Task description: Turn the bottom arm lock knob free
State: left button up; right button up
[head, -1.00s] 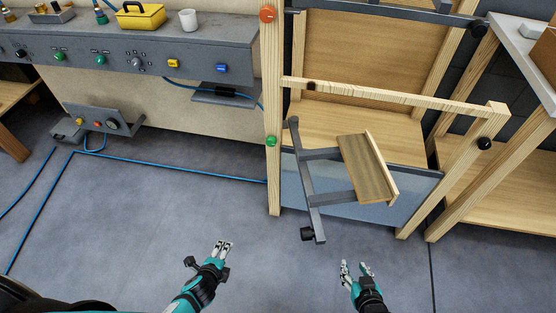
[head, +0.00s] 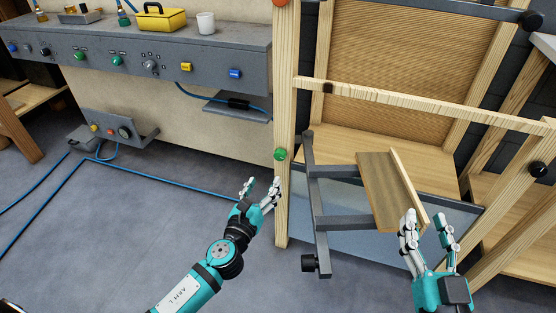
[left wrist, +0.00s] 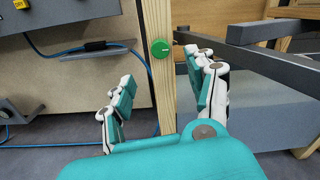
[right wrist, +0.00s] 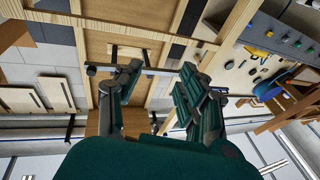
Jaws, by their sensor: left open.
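A round green knob (head: 280,153) sits on the front wooden post (head: 282,215). It also shows in the left wrist view (left wrist: 160,49), beyond and between the fingers. A black knob (head: 309,263) is at the lower end of the dark grey metal arm frame (head: 320,220). I cannot tell from the labels which knob is the bottom arm lock. My left gripper (head: 262,188) is open and empty, just below and left of the green knob, apart from it. My right gripper (head: 425,220) has its fingers spread and is empty, in front of the wooden board's right end.
A wooden board (head: 385,190) with a raised edge rests on the grey arms. A wooden rail (head: 430,103) crosses the frame above. A grey control bench (head: 120,55) stands at the left, with a blue hose (head: 150,176) on the floor. The floor left of the post is open.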

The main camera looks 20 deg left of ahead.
aim_at(279, 157)
pick_arm(q)
jog(key=w+b, duration=0.1)
jog(key=w, duration=1)
jog(key=shift+d+f+b, duration=0.1)
jog(key=shift+d+b, duration=0.05)
jog(key=shift+b, duration=0.25)
jog(key=shift+w, duration=0.25)
pick_arm(e)
jog(key=s+r+t+y, duration=0.1)
jog(key=s+r+t, duration=0.2)
jog(key=r+t, duration=0.2)
notch_tip(279, 157, up, 2)
jog(key=shift+s+r+y, duration=0.1)
jog(key=shift+s+y, duration=0.05)
jog(key=shift+y, duration=0.15)
pick_arm(q)
jog(key=shift+c, duration=0.2)
pick_arm(e)
jog(key=shift+a, duration=0.1)
pick_arm(q)
jog(key=c, duration=1.1)
